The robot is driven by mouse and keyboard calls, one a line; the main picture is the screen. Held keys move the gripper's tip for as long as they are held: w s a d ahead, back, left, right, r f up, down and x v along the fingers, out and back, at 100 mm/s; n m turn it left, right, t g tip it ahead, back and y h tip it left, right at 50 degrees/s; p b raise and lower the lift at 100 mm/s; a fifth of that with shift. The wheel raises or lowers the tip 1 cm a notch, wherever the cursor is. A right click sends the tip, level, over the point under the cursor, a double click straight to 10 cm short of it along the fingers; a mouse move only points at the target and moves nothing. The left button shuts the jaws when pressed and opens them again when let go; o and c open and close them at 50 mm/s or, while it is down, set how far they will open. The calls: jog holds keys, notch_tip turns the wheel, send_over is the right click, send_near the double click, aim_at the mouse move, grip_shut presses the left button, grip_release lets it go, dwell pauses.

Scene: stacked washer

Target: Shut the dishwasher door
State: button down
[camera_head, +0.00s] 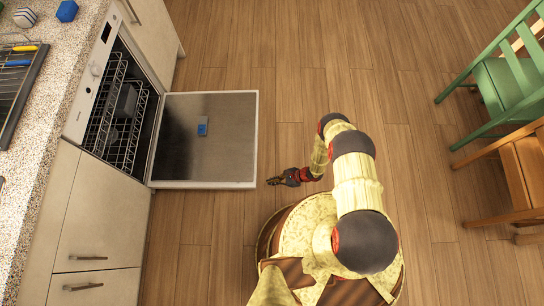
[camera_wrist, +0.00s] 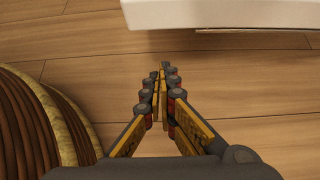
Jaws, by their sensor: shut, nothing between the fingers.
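The dishwasher door (camera_head: 180,150) hangs open, lowered out from the dishwasher into the room, with its dark metallic inner face up. A small blue-grey dispenser (camera_head: 202,128) sits on that face. The dishwasher opening (camera_head: 122,112) shows wire racks inside. My gripper (camera_head: 273,181) is shut and empty, just off the door's outer lower corner in the head view, with a small gap sideways. In the wrist view my gripper (camera_wrist: 163,72) is shut above the floor. A white edge, likely of the door (camera_wrist: 220,14), lies ahead of it at the top.
Drawers (camera_head: 95,225) with handles stand beside the dishwasher, under a speckled counter (camera_head: 52,90). A green chair (camera_head: 510,85) and a wooden chair (camera_head: 520,175) stand at the right. Wood floor (camera_head: 330,60) is clear beyond the door.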

jog(key=b+x, duration=0.3)
jog(key=x, duration=0.4)
jog(key=shift+a+r, duration=0.15)
jog(key=shift+r, duration=1.8)
jog(key=shift+r, duration=0.1)
